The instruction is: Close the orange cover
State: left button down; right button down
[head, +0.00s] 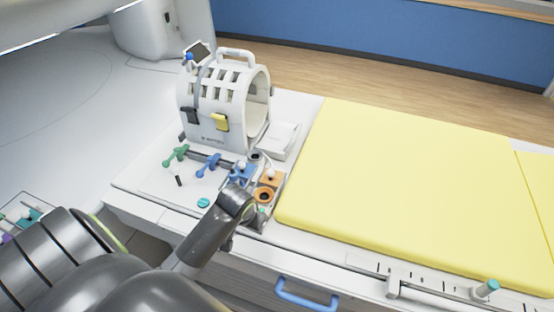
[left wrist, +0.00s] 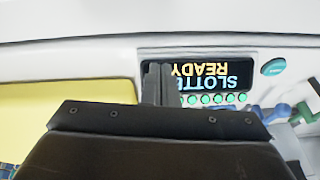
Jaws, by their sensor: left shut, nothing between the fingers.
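A small orange part (head: 271,179), which looks like the orange cover, stands at the bed's near left end in the head view. An orange ring with a dark centre (head: 264,196) lies just in front of it. The cover's exact tilt is too small to tell. My left arm reaches in from the lower left and ends beside the ring. My left gripper's fingers (left wrist: 157,84) are together and empty in the left wrist view, in front of a dark display panel (left wrist: 210,70). The orange cover does not show in that view. My right gripper is not in view.
A white cage-like coil (head: 222,105) with a handle stands behind. Blue (head: 208,165) and green (head: 175,156) levers and a teal knob (head: 204,203) lie left of my wrist. A yellow mattress (head: 410,180) fills the right. A blue handle (head: 306,295) is on the front.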

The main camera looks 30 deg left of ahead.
aim_at(272, 173)
pick_arm(q)
jog(key=shift+n, duration=0.6)
jog(key=w+a+r, duration=0.1)
jog(key=w, duration=0.2)
jog(key=w+r, duration=0.2)
jog(key=w, duration=0.1)
jog(key=w+a+r, duration=0.1)
jog(key=w+r, duration=0.1)
jog(key=w, duration=0.2)
jog(key=shift+a+r, duration=0.2)
jog(key=shift+a, duration=0.1)
jog(key=w+a+r+n, duration=0.2)
jog(key=w+a+r, duration=0.1)
jog(key=w+r, duration=0.65)
jog(key=f+p, duration=0.1)
jog(key=f, duration=0.2)
jog(key=f+p, duration=0.2)
jog(key=f, duration=0.1)
jog(key=f+p, duration=0.2)
jog(key=f, duration=0.1)
jog(key=shift+w+a+f, duration=0.3)
jog(key=shift+w+f, duration=0.05)
jog(key=shift+s+d+f+p, duration=0.1)
jog(key=shift+s+d+p, duration=0.1)
jog(key=shift+s+p, duration=0.25)
jog(key=shift+s, duration=0.15)
jog(key=shift+f, duration=0.1)
